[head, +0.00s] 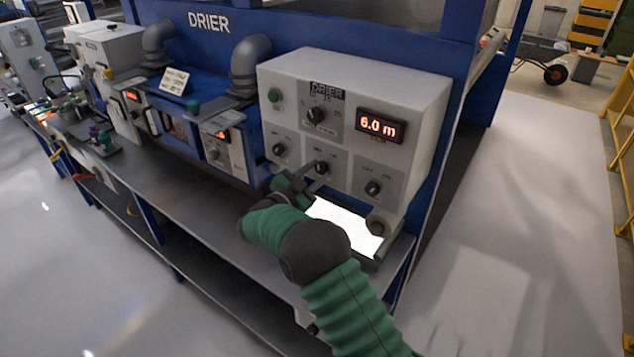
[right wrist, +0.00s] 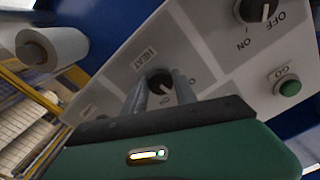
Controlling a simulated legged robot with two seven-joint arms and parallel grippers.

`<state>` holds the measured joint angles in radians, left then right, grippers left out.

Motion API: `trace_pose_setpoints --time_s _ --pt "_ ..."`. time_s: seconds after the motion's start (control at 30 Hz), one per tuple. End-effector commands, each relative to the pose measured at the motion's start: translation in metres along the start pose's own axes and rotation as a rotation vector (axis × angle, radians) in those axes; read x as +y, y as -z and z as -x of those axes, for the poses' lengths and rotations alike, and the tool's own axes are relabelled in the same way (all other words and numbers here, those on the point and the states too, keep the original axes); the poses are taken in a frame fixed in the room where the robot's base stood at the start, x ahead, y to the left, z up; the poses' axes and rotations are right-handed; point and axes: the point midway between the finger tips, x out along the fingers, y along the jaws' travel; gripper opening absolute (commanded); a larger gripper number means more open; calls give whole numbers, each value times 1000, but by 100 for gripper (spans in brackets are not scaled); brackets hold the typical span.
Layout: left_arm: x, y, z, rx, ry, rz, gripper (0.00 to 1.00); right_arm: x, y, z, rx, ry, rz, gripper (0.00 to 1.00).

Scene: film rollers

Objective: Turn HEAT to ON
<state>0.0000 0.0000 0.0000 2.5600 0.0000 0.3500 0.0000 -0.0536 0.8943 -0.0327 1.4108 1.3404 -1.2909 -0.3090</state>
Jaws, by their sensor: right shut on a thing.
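The drier's grey control box (head: 430,95) carries several black knobs. The HEAT knob (right wrist: 159,82) is a black dial below its HEAT label in the right wrist view. In the head view it is the middle knob (head: 322,168) of the lower row. My right gripper (right wrist: 160,88) is shut on it, with one finger on each side. In the head view the right gripper (head: 306,180) reaches the knob from the lower left. The fingers partly hide the dial and its markings, so I cannot tell its exact setting. My left gripper is not in view.
A display (head: 379,126) reads 6.0 m. Other knobs sit left (head: 278,148) and right (head: 373,188) of the HEAT knob. A green GO button (right wrist: 288,86) is nearby. A bright white panel (head: 345,225) lies below the box, beside my right arm.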

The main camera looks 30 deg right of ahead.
Motion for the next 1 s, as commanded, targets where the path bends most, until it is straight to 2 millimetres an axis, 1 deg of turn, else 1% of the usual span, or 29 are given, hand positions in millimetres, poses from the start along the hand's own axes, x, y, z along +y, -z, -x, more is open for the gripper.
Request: trace_pose_setpoints --time_s 0.03,0.3,0.5,0.7,1.0 --pt "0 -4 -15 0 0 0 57 3 -6 1 2 1 -45 0" --pt "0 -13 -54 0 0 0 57 4 -6 1 2 0 -301 0" --pt "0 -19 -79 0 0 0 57 4 -6 1 0 -1 -471 0" --pt "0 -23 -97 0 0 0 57 4 -5 0 0 -3 -601 0" --pt "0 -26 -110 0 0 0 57 4 -4 0 -2 -7 -704 0"
